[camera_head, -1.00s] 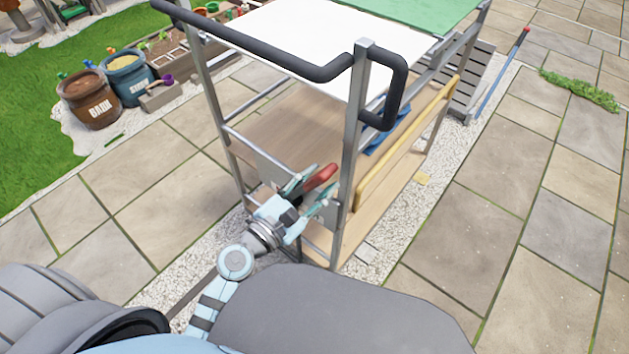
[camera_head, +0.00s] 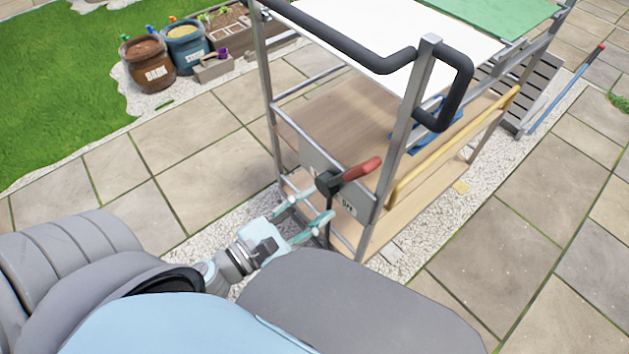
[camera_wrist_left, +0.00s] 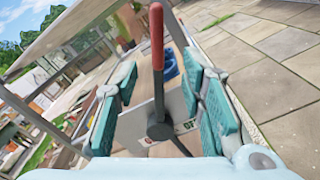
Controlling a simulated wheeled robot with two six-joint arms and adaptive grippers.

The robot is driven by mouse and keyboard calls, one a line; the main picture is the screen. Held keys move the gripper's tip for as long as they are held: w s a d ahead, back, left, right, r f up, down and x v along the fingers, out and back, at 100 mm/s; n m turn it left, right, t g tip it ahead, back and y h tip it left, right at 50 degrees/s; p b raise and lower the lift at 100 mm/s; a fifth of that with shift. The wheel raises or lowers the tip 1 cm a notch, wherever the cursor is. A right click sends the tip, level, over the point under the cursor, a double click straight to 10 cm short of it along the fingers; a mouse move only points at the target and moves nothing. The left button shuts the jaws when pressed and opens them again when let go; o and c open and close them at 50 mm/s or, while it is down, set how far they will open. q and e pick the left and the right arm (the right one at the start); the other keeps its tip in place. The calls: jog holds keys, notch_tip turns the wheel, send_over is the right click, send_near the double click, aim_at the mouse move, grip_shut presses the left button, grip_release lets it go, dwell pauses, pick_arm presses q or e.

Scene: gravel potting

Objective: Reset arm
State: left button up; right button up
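My left gripper (camera_head: 305,208) is low at the near end of the cart, its fingers pointing at a lever with a red handle (camera_head: 361,169). The fingers are spread apart and empty. In the left wrist view my left gripper (camera_wrist_left: 165,110) has its teal pads on either side of the lever, with clear gaps; the red handle (camera_wrist_left: 156,38) rises between them. The lever's dark pivot (camera_head: 328,184) sits on a grey plate (camera_head: 319,160) with partly hidden lettering. My right gripper is not in view.
The metal cart has a white top (camera_head: 390,30), a green panel (camera_head: 497,12), wooden shelves and a black push handle (camera_head: 460,85). Labelled brown (camera_head: 148,65) and blue (camera_head: 186,48) pots stand at the back left.

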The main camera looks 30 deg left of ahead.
pick_arm(q)
jog(key=s+a+f+n+g+y+p, duration=0.1)
jog(key=s+a+f+n+g+y, duration=0.15)
jog(key=f+n, duration=0.6)
jog(key=s+a+f+n+g+y, duration=0.2)
jog(key=a+f+n, duration=0.2)
jog(key=f+n, duration=0.45)
jog(key=s+a+f+n+g+y+p, duration=0.15)
jog(key=a+f+n, duration=0.35)
jog(key=n, duration=0.5)
jog(key=s+d+f+n+g+p, duration=0.1)
jog(key=s+f+n+g+p, duration=0.2)
jog(key=s+f+n, duration=0.4)
jog(key=s+d+f+n+g+y+p, duration=0.1)
jog(key=s+f+n+g+p, duration=0.2)
jog(key=s+n, duration=0.9)
notch_tip(320, 180, down, 4)
jog(key=s+g, duration=0.1)
jog(key=g, duration=0.2)
jog(key=shift+s+f+g, duration=0.2)
jog(key=shift+s+g, duration=0.1)
jog(key=shift+s, duration=0.05)
